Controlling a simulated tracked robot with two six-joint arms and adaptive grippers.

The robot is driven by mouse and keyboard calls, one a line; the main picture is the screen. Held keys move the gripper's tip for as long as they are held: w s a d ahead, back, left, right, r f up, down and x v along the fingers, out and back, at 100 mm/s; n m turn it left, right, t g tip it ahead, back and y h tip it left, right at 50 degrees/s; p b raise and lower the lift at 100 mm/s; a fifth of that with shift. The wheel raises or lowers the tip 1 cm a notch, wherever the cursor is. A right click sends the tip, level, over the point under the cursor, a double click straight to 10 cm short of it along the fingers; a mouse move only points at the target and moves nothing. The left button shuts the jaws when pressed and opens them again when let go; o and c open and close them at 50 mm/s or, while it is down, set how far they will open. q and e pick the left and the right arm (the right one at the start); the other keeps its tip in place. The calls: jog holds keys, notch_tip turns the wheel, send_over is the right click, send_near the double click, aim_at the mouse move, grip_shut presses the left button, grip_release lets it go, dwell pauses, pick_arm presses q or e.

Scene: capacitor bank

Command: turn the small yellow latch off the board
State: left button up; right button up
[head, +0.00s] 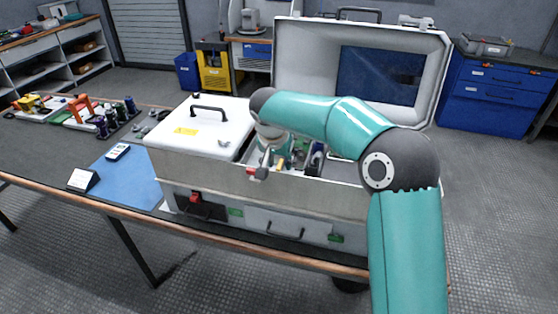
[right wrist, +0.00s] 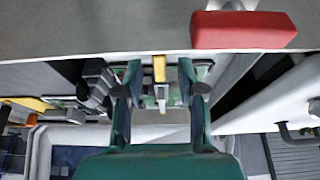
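The small yellow latch (right wrist: 159,68) shows in the right wrist view, straight ahead between the fingertips of my right gripper (right wrist: 160,82). The two fingers are apart, one on each side of the latch, with gaps showing beside it; I cannot tell how far beyond the tips it lies. Green and pale parts, perhaps the board, show just below the latch, mostly hidden by the fingers. In the head view my right gripper (head: 272,150) reaches down into the open case (head: 300,190), and the latch cannot be made out there. My left gripper is not in view.
A red block (right wrist: 243,30) sits on the grey case wall near the gripper. A white cover with a handle (head: 205,118) lies left of the opening. The raised lid (head: 300,55) stands behind. A blue mat (head: 130,177) lies on the bench at left.

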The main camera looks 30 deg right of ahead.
jog(key=shift+f, duration=0.2)
grip_shut()
